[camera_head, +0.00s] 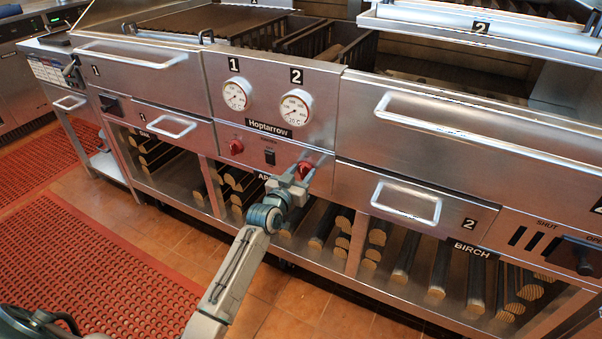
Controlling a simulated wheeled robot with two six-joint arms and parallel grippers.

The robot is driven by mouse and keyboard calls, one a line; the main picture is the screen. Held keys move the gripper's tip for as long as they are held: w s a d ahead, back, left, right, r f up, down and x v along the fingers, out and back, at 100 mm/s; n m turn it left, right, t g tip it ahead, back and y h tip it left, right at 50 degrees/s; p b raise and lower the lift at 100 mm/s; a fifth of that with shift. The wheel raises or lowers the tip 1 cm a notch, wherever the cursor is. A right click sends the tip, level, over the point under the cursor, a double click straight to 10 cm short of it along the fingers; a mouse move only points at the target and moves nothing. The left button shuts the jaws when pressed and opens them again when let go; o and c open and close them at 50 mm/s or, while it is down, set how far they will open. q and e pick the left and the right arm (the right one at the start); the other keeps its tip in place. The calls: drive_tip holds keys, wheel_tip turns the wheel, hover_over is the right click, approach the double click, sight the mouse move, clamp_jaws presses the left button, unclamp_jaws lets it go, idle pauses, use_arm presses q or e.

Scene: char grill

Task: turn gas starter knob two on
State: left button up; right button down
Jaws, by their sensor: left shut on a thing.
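The grill's steel front panel carries two red knobs below the gauges. The left red knob (236,147) is free, under gauge 1. The right red knob (305,169), below gauge 2, is at my left gripper (298,175). The left gripper is shut on this right knob, with its fingers around it and partly hiding it. My left arm reaches up to it from the bottom of the view. How far the knob is turned cannot be made out. My right gripper is not in view.
A black switch (269,157) sits between the knobs. Gauge 1 (236,94) and gauge 2 (296,107) are above. Drawer handles (406,203) stick out on both sides. Wood logs (323,225) lie on the shelf below. Red floor mats (85,265) lie at left.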

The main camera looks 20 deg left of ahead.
use_arm(q)
drive_tip(key=shift+n, duration=0.3)
drive_tip(key=n+p, duration=0.2)
drive_tip(key=n, duration=0.1)
drive_tip(key=n+p, duration=0.1)
drive_tip(key=n, duration=0.2)
drive_tip(key=shift+a+n, duration=0.15)
drive_tip(key=shift+n, duration=0.25)
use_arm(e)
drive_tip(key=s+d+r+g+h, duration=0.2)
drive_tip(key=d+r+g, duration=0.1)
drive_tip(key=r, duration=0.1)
use_arm(q)
drive_tip(key=shift+n+p, duration=0.35)
drive_tip(key=shift+n, duration=0.15)
drive_tip(key=n+p, duration=0.1)
drive_tip(key=n, duration=0.3)
drive_tip(key=shift+f, duration=0.1)
drive_tip(key=n, duration=0.4)
drive_tip(key=shift+f+n+p, duration=0.15)
drive_tip(key=shift+n+p, duration=0.15)
drive_tip(key=shift+p, duration=0.1)
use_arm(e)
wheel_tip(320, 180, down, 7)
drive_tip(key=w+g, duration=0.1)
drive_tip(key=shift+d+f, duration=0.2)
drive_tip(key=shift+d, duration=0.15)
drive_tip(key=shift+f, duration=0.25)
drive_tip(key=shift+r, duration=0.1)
